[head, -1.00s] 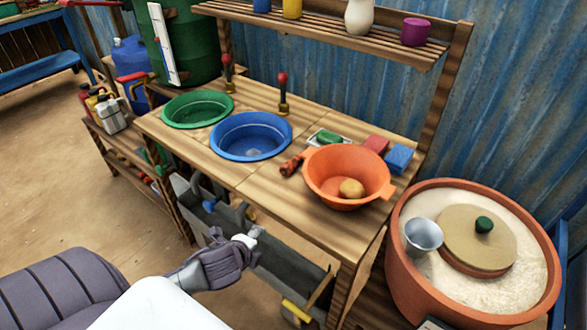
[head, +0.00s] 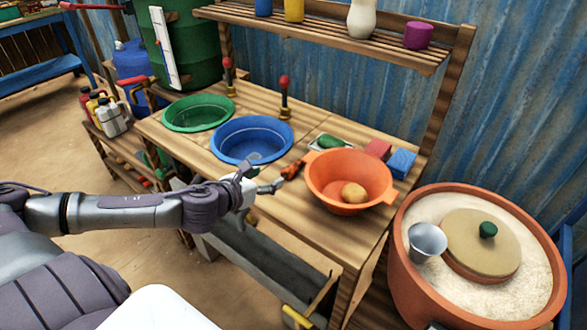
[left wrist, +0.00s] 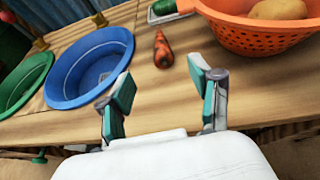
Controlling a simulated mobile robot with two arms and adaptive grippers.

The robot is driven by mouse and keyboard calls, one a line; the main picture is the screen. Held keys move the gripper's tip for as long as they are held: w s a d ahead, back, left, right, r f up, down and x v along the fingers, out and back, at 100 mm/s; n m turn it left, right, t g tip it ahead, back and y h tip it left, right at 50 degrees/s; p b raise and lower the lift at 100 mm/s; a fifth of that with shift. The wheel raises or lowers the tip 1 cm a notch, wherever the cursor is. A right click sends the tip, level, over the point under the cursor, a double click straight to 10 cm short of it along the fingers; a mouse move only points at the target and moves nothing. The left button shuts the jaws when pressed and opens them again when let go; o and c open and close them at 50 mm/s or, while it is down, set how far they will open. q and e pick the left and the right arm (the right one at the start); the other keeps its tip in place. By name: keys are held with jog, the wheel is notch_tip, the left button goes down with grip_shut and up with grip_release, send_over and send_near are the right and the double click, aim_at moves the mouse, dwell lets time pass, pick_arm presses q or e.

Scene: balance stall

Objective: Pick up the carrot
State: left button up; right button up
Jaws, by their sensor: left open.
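The orange-red carrot (head: 291,171) lies on the wooden table, between the blue basin and the orange colander. It also shows in the left wrist view (left wrist: 163,50), lying lengthwise away from me between the lines of the two fingers. My left gripper (head: 264,177) is open and empty at the table's front edge, in front of the carrot. In the left wrist view its teal-padded fingers (left wrist: 158,82) are spread, with the carrot beyond their tips and apart from them. My right gripper is not in view.
The orange colander (head: 330,196) holding a potato (head: 353,193) stands right of the carrot. The blue basin (head: 215,148) is on the left. A small tray with a green vegetable (head: 330,141) lies behind. Bare tabletop surrounds the carrot.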

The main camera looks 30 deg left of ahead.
aim_at(288, 169)
pick_arm(q)
jog(key=x, duration=0.7)
jog(key=shift+w+f, duration=0.15)
jog(key=shift+w, duration=0.1)
jog(key=x, duration=0.5)
jog(key=shift+w+f, duration=0.2)
jog(key=shift+f, duration=0.15)
jog(key=shift+s, duration=0.1)
grip_shut()
